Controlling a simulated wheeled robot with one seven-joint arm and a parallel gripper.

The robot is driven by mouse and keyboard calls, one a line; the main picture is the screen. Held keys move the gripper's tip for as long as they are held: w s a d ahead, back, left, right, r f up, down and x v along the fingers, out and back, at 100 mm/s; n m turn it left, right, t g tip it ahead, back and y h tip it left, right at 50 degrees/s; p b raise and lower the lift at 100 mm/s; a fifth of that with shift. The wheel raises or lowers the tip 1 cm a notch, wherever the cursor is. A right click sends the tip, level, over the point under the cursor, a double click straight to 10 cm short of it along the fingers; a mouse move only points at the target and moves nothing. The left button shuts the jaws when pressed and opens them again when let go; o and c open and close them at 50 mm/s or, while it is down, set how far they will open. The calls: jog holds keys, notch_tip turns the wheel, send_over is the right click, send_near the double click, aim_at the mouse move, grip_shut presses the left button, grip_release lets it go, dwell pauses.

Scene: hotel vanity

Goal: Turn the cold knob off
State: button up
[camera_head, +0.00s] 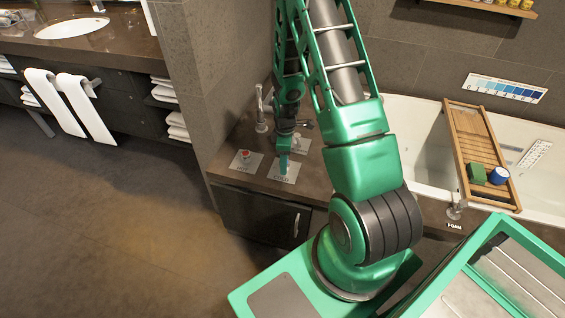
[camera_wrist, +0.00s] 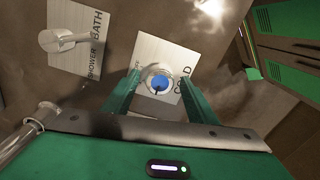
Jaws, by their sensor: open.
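The cold knob (camera_wrist: 159,82) has a blue top with a dark pointer mark and a pale metal rim. It sits on a light plate (camera_wrist: 150,51) lettered COLD, which also shows on the counter in the head view (camera_head: 291,178). My gripper (camera_wrist: 156,80) is open, with one green finger on each side of the knob in the wrist view. I cannot tell whether the fingers touch it. In the head view my gripper (camera_head: 284,166) points down over the COLD plate and hides the knob.
The hot knob (camera_head: 245,154), red-topped, stands on a plate left of the cold one. A BATH/SHOWER lever (camera_wrist: 62,41) and a faucet (camera_head: 262,110) are close by. The bathtub (camera_head: 415,125) with a wooden caddy (camera_head: 468,140) lies to the right.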

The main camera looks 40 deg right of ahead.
jog(key=shift+f, duration=0.25)
jog(key=c, duration=1.1)
jog(key=shift+a, duration=0.2)
jog(key=shift+d, duration=0.1)
